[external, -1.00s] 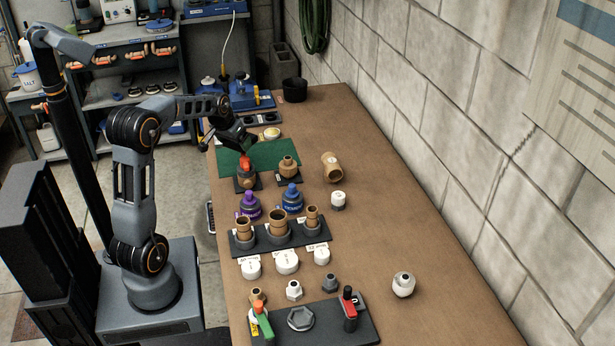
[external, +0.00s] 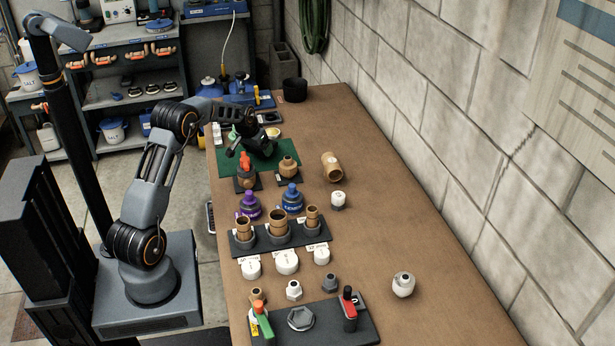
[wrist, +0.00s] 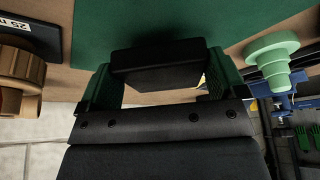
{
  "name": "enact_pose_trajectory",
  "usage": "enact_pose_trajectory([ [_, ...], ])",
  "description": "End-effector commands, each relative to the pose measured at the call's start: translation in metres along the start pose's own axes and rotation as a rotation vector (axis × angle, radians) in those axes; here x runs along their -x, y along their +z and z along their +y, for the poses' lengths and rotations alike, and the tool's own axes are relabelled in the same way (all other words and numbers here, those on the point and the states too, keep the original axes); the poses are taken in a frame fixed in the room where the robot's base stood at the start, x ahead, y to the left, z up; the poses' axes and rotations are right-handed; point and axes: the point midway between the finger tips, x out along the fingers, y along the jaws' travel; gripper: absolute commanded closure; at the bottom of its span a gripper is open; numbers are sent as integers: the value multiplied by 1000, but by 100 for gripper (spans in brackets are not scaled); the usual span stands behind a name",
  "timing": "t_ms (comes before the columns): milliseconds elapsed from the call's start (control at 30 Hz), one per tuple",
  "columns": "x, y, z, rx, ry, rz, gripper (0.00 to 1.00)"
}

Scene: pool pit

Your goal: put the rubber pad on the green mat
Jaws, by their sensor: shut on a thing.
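The rubber pad (wrist: 158,58) is a black rectangular block held between the two green-lined fingers of my gripper (wrist: 160,76) in the wrist view. The green mat (wrist: 110,22) fills the top middle of that view, just beyond the pad. The pad cannot be made out there. I cannot tell whether the pad touches the mat.
An orange-topped valve (external: 246,177) and a brass fitting (external: 288,166) stand on dark plates at the mat's near edge. A light green stepped piece (wrist: 272,55) is beside my gripper.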

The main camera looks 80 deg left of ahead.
Motion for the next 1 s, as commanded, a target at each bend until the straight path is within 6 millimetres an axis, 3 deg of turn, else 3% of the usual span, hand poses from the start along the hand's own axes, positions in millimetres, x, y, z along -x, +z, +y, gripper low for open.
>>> enact_pose_trajectory([
  [167,-20,9,0,1,0,-2,39],
  [567,-25,11,0,0,0,0,39],
  [600,-24,11,0,0,0,-1,7],
  [700,-24,11,0,0,0,-1,0],
  [1000,-18,9,0,0,0,0,0],
])
